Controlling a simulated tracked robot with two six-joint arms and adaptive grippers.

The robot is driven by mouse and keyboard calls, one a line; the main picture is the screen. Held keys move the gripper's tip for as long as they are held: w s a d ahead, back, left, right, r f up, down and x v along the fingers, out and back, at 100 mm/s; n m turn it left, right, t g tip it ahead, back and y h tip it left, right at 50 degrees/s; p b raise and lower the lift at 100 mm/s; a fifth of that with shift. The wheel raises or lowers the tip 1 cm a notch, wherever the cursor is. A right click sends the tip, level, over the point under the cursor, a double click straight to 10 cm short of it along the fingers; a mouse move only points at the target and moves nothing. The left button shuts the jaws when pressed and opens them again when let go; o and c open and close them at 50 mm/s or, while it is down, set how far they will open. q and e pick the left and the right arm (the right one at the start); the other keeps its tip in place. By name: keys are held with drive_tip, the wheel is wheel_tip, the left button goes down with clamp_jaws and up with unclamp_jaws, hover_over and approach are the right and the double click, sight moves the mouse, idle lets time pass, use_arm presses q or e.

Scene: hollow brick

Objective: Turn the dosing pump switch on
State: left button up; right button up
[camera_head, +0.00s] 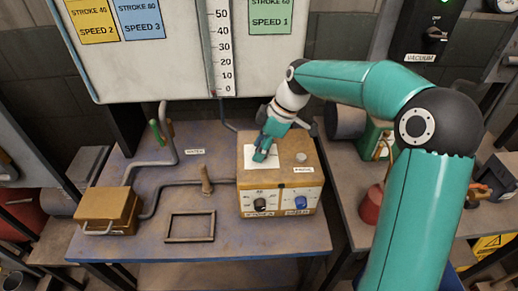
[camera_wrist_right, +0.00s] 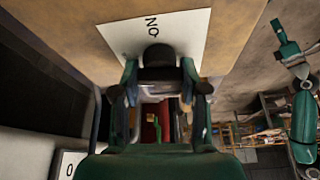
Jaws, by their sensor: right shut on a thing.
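The dosing pump is a tan box (camera_head: 310,178) on the bench, with a white plate (camera_head: 254,158) on top and dials on its front. My right gripper (camera_head: 262,153) reaches down onto that plate. In the right wrist view, a black switch piece (camera_wrist_right: 158,58) stands in front of the white plate (camera_wrist_right: 180,30), which bears the letters "ON" upside down. My right gripper (camera_wrist_right: 160,90) is shut on this black switch; its fingers sit at both sides. The switch is hidden by the gripper in the head view. Teal parts at the wrist view's right look like my left arm (camera_wrist_right: 303,125); its jaws are unclear.
Pipes, a small tan box (camera_head: 107,210) and an empty dark frame (camera_head: 190,227) are on the bench, left of the pump. A whiteboard with a level scale (camera_head: 220,50) hangs behind. A red container (camera_head: 371,205) stands on the right bench.

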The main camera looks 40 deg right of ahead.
drive_tip(key=m+t+b, duration=0.1)
drive_tip(key=m+b, duration=0.1)
drive_tip(key=m, duration=0.1)
drive_tip(key=shift+w+h, duration=0.1)
drive_tip(key=shift+h, duration=0.3)
drive_tip(key=m+b, duration=0.1)
drive_tip(key=m, duration=0.1)
drive_tip(key=m+h, duration=0.1)
drive_tip(key=m, duration=0.1)
drive_tip(key=shift+m+t+h+b, duration=0.3)
drive_tip(key=shift+m+b, duration=0.05)
drive_tip(key=shift+m, duration=0.05)
drive_tip(key=m+h+b, duration=0.2)
drive_tip(key=m, duration=0.3)
drive_tip(key=shift+w, duration=0.1)
drive_tip(key=shift+d+r+m+h+b, duration=0.1)
drive_tip(key=shift+m+h+b, duration=0.3)
drive_tip(key=shift+m, duration=0.55)
drive_tip(key=shift+r+m+h+b, duration=0.15)
drive_tip(key=shift+m+b, duration=0.3)
drive_tip(key=shift+m, duration=0.5)
drive_tip(key=shift+f, duration=0.1)
drive_tip(key=o, duration=1.1)
drive_tip(key=shift+f, duration=0.1)
drive_tip(key=shift+o, duration=0.2)
drive_tip(key=v, duration=1.2)
drive_tip(key=shift+w, duration=0.2)
